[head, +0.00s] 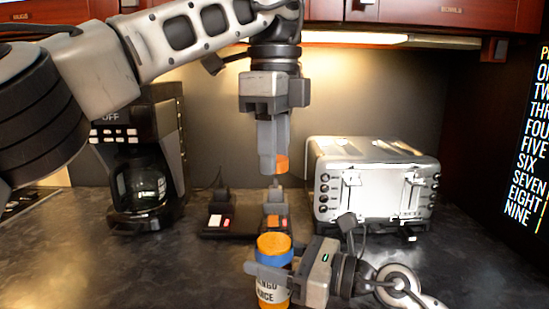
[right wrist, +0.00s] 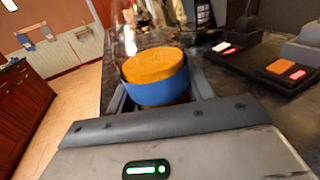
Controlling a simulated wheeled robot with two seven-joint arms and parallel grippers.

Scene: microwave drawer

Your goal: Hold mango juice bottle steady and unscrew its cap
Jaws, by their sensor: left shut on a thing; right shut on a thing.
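The mango juice bottle (head: 273,292) stands upright at the front of the dark counter, with a white label, a blue band and a round orange top. In the right wrist view the bottle (right wrist: 158,78) shows its flat orange top and blue side between the fingers. My right gripper (head: 270,270) is shut around the bottle from the right, below the blue band. My left gripper (head: 273,160) points down, well above the bottle and apart from it. It is shut on a small orange piece, which looks like the cap (head: 282,165), mostly hidden by the fingers.
A silver toaster (head: 375,185) stands behind to the right, and a coffee maker (head: 140,170) behind to the left. Black holders (head: 232,225) with small coloured pieces lie behind the bottle. Red cabinets (head: 440,12) hang above. The counter left of the bottle is clear.

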